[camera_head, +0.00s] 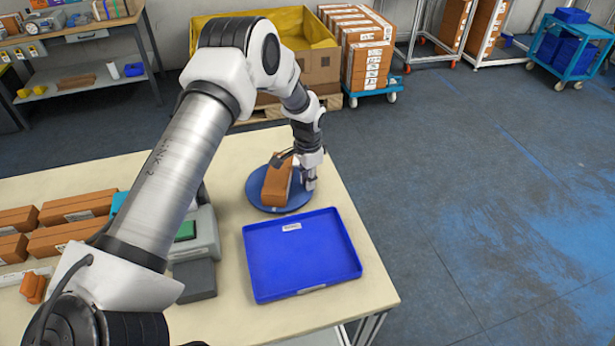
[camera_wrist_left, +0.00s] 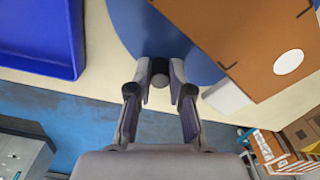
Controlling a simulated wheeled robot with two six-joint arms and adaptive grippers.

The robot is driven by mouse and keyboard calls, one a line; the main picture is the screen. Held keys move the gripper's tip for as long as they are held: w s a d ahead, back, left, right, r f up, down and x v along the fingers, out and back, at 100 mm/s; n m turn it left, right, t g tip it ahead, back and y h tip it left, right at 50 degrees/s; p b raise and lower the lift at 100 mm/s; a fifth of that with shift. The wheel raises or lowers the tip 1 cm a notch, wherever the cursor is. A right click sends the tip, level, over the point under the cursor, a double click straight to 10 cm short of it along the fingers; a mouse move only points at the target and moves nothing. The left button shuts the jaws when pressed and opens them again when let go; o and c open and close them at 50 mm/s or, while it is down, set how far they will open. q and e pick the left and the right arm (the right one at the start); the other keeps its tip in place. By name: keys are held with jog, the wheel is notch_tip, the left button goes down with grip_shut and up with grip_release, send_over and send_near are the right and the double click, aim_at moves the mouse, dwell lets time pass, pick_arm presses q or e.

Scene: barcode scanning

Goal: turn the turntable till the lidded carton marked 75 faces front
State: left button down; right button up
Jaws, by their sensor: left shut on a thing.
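The blue round turntable (camera_head: 253,188) lies on the cream table behind the blue tray; its edge also shows in the left wrist view (camera_wrist_left: 140,30). A brown carton (camera_head: 276,184) stands on it, tilted across the disc. In the left wrist view the carton (camera_wrist_left: 240,40) shows a white round sticker; I cannot read a 75 on it. My left gripper (camera_head: 309,184) is at the right rim of the turntable, beside the carton. In the left wrist view its fingers (camera_wrist_left: 160,88) are shut on a small dark knob (camera_wrist_left: 160,72) at the disc's edge. My right gripper is out of view.
The blue tray (camera_head: 300,286) is empty in front of the turntable. Several brown cartons (camera_head: 72,208) lie at the table's left. A grey device (camera_head: 196,238) with a green patch stands left of the tray. The table's right edge is close to the turntable.

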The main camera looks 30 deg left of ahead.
aim_at(285, 195)
pick_arm(q)
jog(key=shift+s+d+f+m+b, duration=0.15)
jog(key=shift+s+d+m, duration=0.1)
jog(key=shift+s+m, duration=0.6)
jog(key=shift+s+d+f+m+b, duration=0.15)
jog(key=shift+s+d+m, duration=0.1)
jog(key=shift+s+m, duration=1.2)
jog(key=shift+m, duration=0.45)
jog(key=shift+s+m, duration=0.6)
jog(key=shift+m, duration=0.45)
jog(key=shift+s+a+m, duration=0.2)
jog(key=shift+s+m, duration=0.3)
jog(key=shift+m, duration=0.25)
jog(key=shift+s+a+m, duration=0.15)
jog(key=shift+s+m, duration=0.35)
jog(key=shift+m, duration=0.25)
jog(key=shift+s+a+m+p, duration=0.25)
jog(key=shift+s+m, duration=0.2)
jog(key=shift+m, duration=0.25)
jog(key=shift+s+a+m+p, duration=0.15)
jog(key=shift+s+a+m, duration=0.2)
jog(key=shift+m, duration=0.35)
jog(key=shift+s, duration=0.1)
jog(key=c, duration=1.3)
grip_release()
jog(key=shift+c, duration=0.2)
